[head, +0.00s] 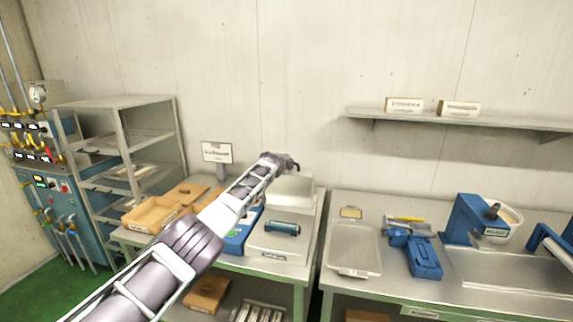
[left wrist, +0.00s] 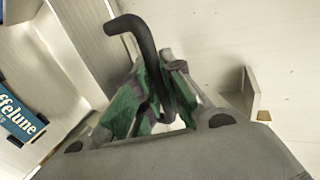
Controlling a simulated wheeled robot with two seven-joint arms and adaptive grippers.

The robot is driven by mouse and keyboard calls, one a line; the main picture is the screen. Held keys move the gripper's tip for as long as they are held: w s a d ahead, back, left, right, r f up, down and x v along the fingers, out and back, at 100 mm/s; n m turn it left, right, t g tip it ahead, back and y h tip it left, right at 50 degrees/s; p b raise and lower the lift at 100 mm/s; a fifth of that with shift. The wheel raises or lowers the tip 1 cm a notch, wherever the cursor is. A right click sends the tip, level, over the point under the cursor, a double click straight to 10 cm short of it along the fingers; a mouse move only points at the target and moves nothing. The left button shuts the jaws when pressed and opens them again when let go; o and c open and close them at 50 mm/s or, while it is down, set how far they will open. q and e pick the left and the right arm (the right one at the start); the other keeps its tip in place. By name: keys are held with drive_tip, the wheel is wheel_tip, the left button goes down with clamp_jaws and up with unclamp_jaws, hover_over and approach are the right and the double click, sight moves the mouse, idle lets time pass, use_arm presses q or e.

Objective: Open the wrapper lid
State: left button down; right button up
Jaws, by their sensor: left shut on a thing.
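The wrapper (head: 272,243) is a pale machine on the left table, with a dark teal roller-like part (head: 282,228) on its front. A pale box-shaped part that looks like its lid (head: 291,190) stands at its back. My left arm reaches over from the lower left, and my left gripper (head: 283,162) is at the top of that part. In the left wrist view, the green-padded fingers of my left gripper (left wrist: 155,100) are shut on a dark bent handle (left wrist: 140,35). Whether the lid is raised is hard to tell. My right gripper does not show.
Wooden trays (head: 150,214) lie left of the wrapper, beside a metal rack (head: 125,150). A sign (head: 217,152) stands behind my arm. A wall shelf (head: 470,120) holds two small boxes.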

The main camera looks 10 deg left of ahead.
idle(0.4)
use_arm(q)
drive_tip(key=c, duration=1.8)
unclamp_jaws()
drive_tip(key=shift+s+a+r, duration=0.1)
drive_tip(key=shift+s+r, duration=0.2)
drive_tip(key=shift+s, duration=0.2)
drive_tip(key=shift+s, duration=0.1)
drive_tip(key=shift+v, duration=0.85)
drive_tip(key=v, duration=0.9)
